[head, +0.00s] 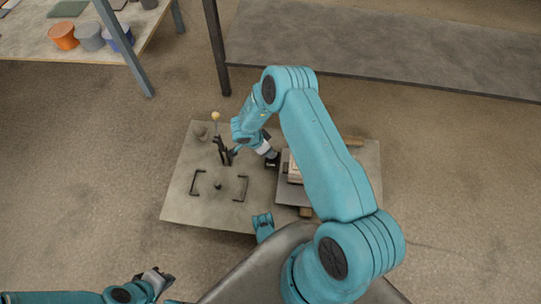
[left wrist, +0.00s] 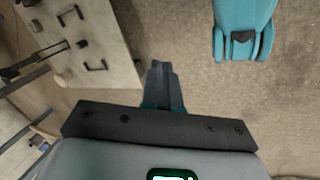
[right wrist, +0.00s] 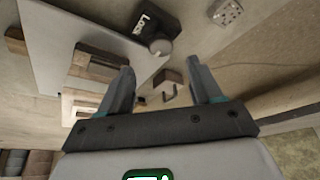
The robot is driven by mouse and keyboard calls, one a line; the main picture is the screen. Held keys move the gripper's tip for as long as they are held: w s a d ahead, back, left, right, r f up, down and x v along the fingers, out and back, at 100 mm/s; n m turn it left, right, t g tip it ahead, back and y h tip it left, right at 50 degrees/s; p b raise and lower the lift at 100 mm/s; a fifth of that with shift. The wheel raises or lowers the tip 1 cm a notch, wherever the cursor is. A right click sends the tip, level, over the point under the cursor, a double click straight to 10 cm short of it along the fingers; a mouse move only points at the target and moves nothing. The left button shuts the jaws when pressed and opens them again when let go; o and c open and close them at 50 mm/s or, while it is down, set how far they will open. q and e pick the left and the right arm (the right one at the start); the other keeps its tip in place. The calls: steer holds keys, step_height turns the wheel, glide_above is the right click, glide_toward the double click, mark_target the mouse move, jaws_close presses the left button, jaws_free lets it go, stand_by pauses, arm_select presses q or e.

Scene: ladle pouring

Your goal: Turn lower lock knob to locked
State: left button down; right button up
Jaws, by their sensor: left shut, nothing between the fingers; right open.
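A black lock block (right wrist: 143,20) with a white "Lock" label shows at the top of the right wrist view. A round dark knob (right wrist: 161,46) with a light face sits at its lower edge. In the head view a small black block (head: 272,161) that looks like it sits on the table, close to my right arm's end. My right gripper (right wrist: 163,85) is open and empty, its fingers apart below the knob in the picture and not around it. My left gripper (head: 159,277) is shut and empty, off the table at the lower left; its closed fingers show in the left wrist view (left wrist: 162,85).
The table (head: 185,195) carries two black handles (head: 240,188), a dark upright lever (head: 222,150) and a grey plate (head: 290,192) with wooden pieces (right wrist: 98,63). My right arm covers part of the table. A shelf with bowls (head: 63,37) stands at the upper left.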

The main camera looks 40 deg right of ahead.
steer(key=b+x, duration=0.2)
steer(key=x, duration=0.5)
steer(key=shift+b, duration=0.35)
arm_select(q)
steer(key=shift+t, duration=0.6)
steer(key=f, duration=0.1)
steer(key=w+f, duration=0.2)
steer(key=shift+w+a+f, duration=0.25)
arm_select(e)
steer(key=c, duration=1)
